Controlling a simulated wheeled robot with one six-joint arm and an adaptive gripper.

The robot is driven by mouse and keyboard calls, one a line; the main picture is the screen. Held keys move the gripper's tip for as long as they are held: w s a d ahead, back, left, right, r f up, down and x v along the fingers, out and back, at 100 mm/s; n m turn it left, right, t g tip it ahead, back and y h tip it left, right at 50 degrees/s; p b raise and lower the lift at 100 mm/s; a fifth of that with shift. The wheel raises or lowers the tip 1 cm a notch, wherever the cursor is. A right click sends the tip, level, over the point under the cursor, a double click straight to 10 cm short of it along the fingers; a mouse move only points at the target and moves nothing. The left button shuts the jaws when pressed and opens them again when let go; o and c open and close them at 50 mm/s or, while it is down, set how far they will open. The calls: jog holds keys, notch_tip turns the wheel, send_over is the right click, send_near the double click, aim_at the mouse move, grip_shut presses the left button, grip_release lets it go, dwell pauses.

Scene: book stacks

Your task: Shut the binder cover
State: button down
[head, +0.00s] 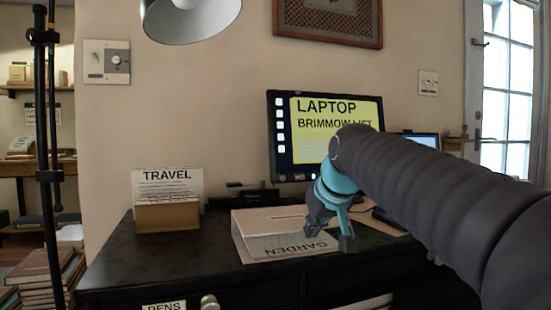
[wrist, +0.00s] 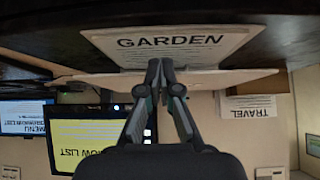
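The binder lies on the dark desk. In the head view its pale cover (head: 268,218) is raised at a low angle behind a grey page marked GARDEN (head: 288,246). In the wrist view the GARDEN page (wrist: 170,45) is at the top, upright to read, and the pale cover (wrist: 225,77) is a thin, nearly edge-on strip below it. My gripper (head: 333,236) is at the binder's right side in the head view. In the wrist view my gripper (wrist: 160,64) has its fingertips together, in front of the strip and by the page. I cannot tell whether they touch the cover.
A TRAVEL card in a wooden holder (head: 167,215) stands on the desk (head: 205,262) to the left. A monitor (head: 325,130) and a small black device (head: 243,198) stand behind the binder. A lamp (head: 190,18) hangs above. Bare desk lies left of the binder.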

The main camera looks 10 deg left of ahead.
jog(key=s+d+p, duration=0.3)
jog(key=s+d, duration=0.1)
jog(key=s, duration=0.4)
jog(key=s+d+f+m+g+h+p, duration=0.2)
jog(key=s+d+f, duration=0.5)
jog(key=f, duration=0.4)
jog(key=s+d+f+m+h+p, duration=0.2)
jog(key=s+d+f+m+p, duration=0.1)
jog(key=s+d, duration=0.7)
jog(key=shift+s+f+m+p, duration=0.3)
jog(key=shift+s+f+p, duration=0.6)
jog(key=shift+s, duration=0.1)
